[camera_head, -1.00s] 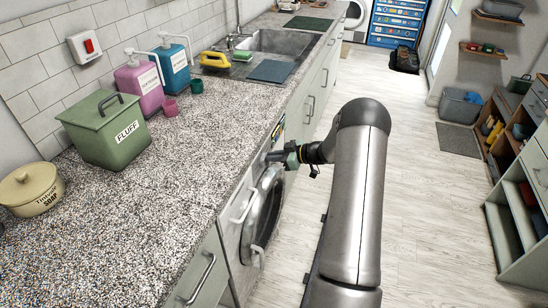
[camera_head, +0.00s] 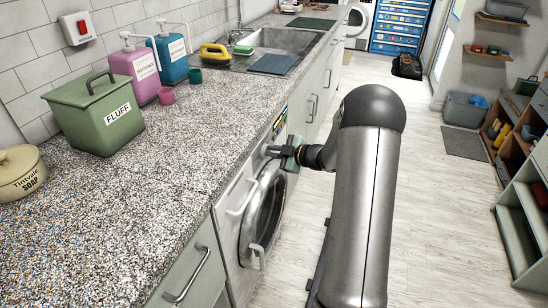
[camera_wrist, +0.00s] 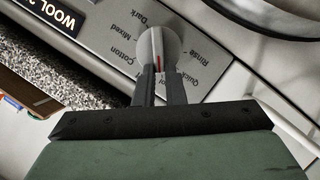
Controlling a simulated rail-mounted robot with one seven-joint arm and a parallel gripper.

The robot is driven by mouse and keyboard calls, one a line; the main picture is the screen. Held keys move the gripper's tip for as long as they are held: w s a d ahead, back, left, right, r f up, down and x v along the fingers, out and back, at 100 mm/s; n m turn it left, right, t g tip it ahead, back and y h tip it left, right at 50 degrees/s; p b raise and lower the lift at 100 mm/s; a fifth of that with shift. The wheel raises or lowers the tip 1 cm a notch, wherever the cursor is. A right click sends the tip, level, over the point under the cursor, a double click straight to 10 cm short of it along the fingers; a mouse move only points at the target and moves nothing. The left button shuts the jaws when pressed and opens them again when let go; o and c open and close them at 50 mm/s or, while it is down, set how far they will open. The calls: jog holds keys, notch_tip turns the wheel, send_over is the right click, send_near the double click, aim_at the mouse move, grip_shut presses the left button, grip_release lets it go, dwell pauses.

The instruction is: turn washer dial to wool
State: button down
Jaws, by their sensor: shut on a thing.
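The washer (camera_head: 228,222) stands under the counter with its round door (camera_head: 264,213) shut. In the wrist view its pale round dial (camera_wrist: 153,40) has a raised grip with a red mark. Labels around the dial read Dark, Mixed, Cotton, Rinse and Quick; the fingers hide part of the ring, and I see no Wool label there. A dark display strip (camera_wrist: 55,14) reads "WOOL 2", cut off by the frame edge. My gripper (camera_wrist: 160,72) is shut on the dial's grip; in the head view it is at the upper part of the washer's front (camera_head: 273,151).
The granite counter (camera_head: 180,190) holds a green FLUFF box (camera_head: 95,115), a soap tin (camera_head: 20,175) and two pump bottles. A sink (camera_head: 275,45) lies farther back. The floor (camera_head: 435,190) to the right is clear as far as the shelves (camera_head: 520,225).

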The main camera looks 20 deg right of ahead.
dwell(0.3)
jog(key=c, duration=1.5)
grip_release()
jog(key=v, duration=1.7)
jog(key=shift+s, duration=0.25)
jog(key=shift+d, duration=0.15)
